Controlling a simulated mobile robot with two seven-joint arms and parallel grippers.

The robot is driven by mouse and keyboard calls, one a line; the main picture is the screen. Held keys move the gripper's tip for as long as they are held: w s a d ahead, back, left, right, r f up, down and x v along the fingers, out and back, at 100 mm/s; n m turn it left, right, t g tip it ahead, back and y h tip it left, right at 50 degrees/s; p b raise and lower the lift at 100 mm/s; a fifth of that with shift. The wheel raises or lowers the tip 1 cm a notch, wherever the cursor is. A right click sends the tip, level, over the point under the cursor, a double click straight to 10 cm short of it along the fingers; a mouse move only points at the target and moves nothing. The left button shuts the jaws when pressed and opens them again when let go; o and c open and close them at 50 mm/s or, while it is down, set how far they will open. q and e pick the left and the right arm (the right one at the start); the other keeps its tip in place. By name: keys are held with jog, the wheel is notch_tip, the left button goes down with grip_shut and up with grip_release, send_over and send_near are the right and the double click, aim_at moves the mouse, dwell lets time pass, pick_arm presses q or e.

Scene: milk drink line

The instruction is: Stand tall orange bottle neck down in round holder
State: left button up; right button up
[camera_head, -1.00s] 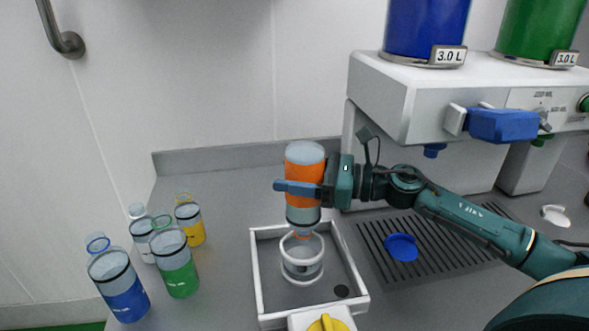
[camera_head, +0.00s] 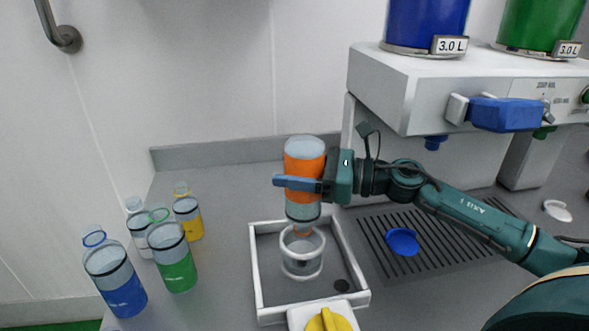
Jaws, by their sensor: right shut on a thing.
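The tall orange bottle (camera_head: 304,158) is upside down, its neck pointing down. My right gripper (camera_head: 298,184) is shut on it around its orange band. The round holder (camera_head: 302,262) is a clear and white ring-shaped stand inside a white-rimmed tray (camera_head: 257,282). The bottle's neck is at the holder's top opening; I cannot tell how far it reaches inside or whether it touches. My left gripper is not in view.
Blue (camera_head: 122,292), green (camera_head: 176,268), yellow (camera_head: 187,214) and clear (camera_head: 140,230) bottles stand at the left. A yellow knob (camera_head: 327,320) is at the tray's front. A blue lid (camera_head: 402,241) lies on the drain grate (camera_head: 375,228). The dispenser (camera_head: 400,90) stands at the right.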

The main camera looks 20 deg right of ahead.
jog(key=shift+f, duration=0.1)
jog(key=shift+f+b, duration=2.2)
jog(key=shift+b, duration=0.2)
jog(key=shift+r, duration=0.35)
jog(key=shift+f+b, duration=2.15)
jog(key=shift+f, duration=0.1)
jog(key=o, duration=1.3)
